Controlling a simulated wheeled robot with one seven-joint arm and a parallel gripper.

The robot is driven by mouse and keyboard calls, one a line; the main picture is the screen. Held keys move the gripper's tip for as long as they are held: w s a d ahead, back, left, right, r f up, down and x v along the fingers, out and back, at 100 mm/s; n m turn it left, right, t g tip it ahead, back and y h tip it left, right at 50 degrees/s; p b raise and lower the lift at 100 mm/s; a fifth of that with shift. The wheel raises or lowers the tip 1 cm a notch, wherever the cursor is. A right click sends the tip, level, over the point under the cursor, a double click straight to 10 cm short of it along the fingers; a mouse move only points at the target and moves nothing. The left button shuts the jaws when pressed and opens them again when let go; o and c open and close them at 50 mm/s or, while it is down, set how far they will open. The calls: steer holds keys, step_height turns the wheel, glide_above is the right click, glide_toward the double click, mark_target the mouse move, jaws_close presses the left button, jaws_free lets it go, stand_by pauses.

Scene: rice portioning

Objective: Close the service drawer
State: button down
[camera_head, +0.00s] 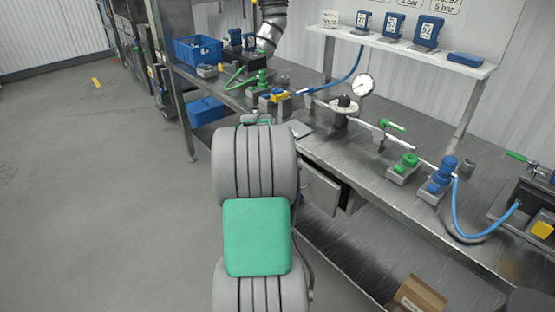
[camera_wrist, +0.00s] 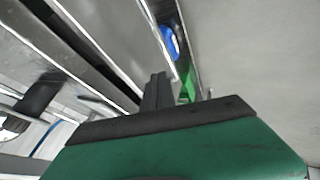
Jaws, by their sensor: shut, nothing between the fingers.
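The service drawer (camera_head: 321,190) is under the steel bench, just right of my arm in the head view. Its grey metal side shows, and it stands out from the bench with a dark gap beside it. My arm hides part of it. In the wrist view my gripper's dark fingers (camera_wrist: 157,90) are together and hold nothing. They are close to metal edges and a narrow opening where a blue item (camera_wrist: 169,40) and a green item (camera_wrist: 187,84) show. I cannot tell whether the fingers touch the metal. The head view does not show the fingertips clearly.
The steel bench (camera_head: 375,185) carries a gauge (camera_head: 362,85), a green valve (camera_head: 406,162), a blue valve (camera_head: 440,178) and hoses. A blue bin (camera_head: 198,50) stands at its far end. A cardboard box (camera_head: 418,293) is below.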

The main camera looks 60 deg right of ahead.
steer(key=w+a+r+n+t+p, duration=0.1)
steer(key=w+a+r+n+p, duration=0.15)
steer(key=w+a+r, duration=0.4)
steer(key=w+a+f+n+y+p, duration=0.1)
steer(key=w+a+f, duration=0.15)
steer(key=a, duration=0.25)
steer(key=w+a+f+y+p, duration=0.1)
steer(key=w+a+f, duration=0.15)
steer(key=a, duration=0.25)
steer(key=s+a+f+n+g+p, duration=0.25)
steer(key=s+a+f, duration=0.35)
steer(key=a+f, duration=0.5)
steer(key=s+d+f+n+g+h, duration=0.2)
steer(key=s+g, duration=0.1)
steer(key=s, duration=0.8)
steer(key=s+d+f+n+g+h, duration=0.2)
steer(key=s, duration=0.8)
steer(key=n+h, duration=0.5)
steer(key=n, duration=0.4)
glide_toward(332, 205)
steer(key=shift+g, duration=0.35)
steer(key=x, duration=0.5)
steer(key=shift+d, duration=0.1)
steer(key=shift+s+d+f+p, duration=0.1)
steer(key=shift+d+p, duration=0.2)
steer(key=shift+d, duration=0.25)
